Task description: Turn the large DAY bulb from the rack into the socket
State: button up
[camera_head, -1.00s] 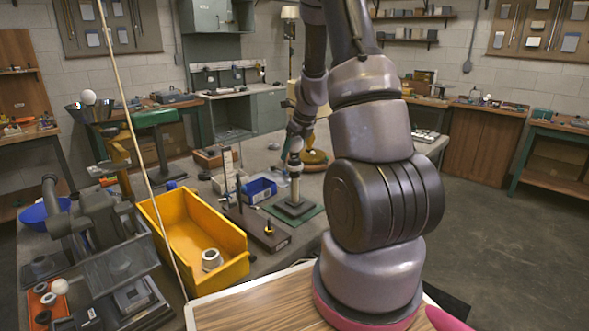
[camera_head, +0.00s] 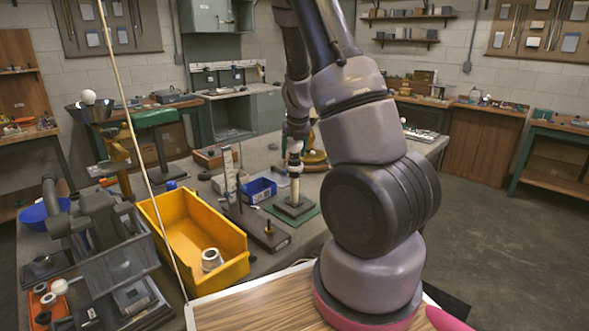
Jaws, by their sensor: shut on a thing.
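My gripper (camera_head: 296,158) points straight down at the middle of the bench, small and far off in this view. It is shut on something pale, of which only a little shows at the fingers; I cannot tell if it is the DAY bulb. Directly below is a pale upright post (camera_head: 295,188) on a dark square base (camera_head: 294,207), standing on a green mat (camera_head: 307,217). I cannot tell whether the held thing touches the post, nor surely which part is the socket. A round white bulb (camera_head: 59,287) sits by an orange-red rack at lower left.
A yellow bin (camera_head: 223,272) with a white ring (camera_head: 211,259) stands front left of the post. A blue bin (camera_head: 260,189) and a dark board (camera_head: 262,231) lie close to the mat's left. Another white ball (camera_head: 88,97) tops a stand at far left.

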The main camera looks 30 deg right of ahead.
jog(key=shift+s+f+m, duration=0.1)
jog(key=shift+m, duration=0.2)
jog(key=m, duration=0.2)
jog(key=m+h, duration=0.1)
jog(key=m, duration=0.1)
jog(key=shift+g+h, duration=0.3)
jog(key=shift+g, duration=0.1)
jog(key=m, duration=0.2)
jog(key=shift+s+d+m+g+h, duration=0.15)
jog(key=shift+d+m+g+h, duration=0.15)
jog(key=shift+m+g+h, duration=0.1)
